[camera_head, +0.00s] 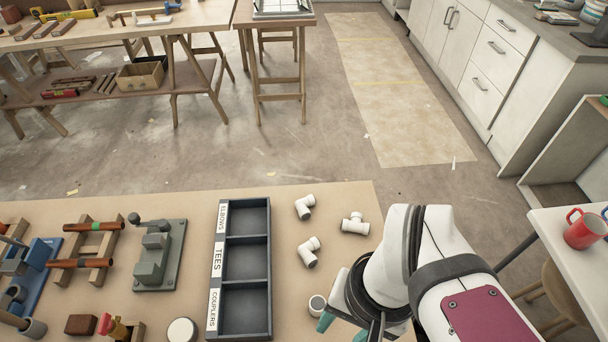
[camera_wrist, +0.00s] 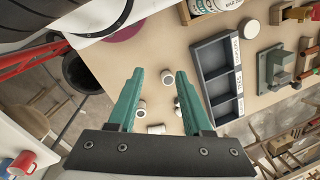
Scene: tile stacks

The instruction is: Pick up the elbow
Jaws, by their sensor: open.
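Two white fittings that look like elbows lie on the workbench in the head view, one at the back (camera_head: 304,206) and one nearer (camera_head: 310,252). A white tee (camera_head: 355,223) lies to their right, and a short coupler (camera_head: 317,306) stands in front. My gripper (camera_head: 343,328) is at the bench's front right, just right of the coupler, its teal fingers partly hidden by the arm. In the wrist view my gripper (camera_wrist: 158,72) is open and empty.
A dark tray (camera_head: 247,237) with three empty compartments, labelled ELBOWS, TEES and COUPLERS, stands left of the fittings. A grey-green machine (camera_head: 160,255), pipes on wooden stands and a white-topped round tin (camera_head: 182,331) are farther left. The bench's right edge is near the tee.

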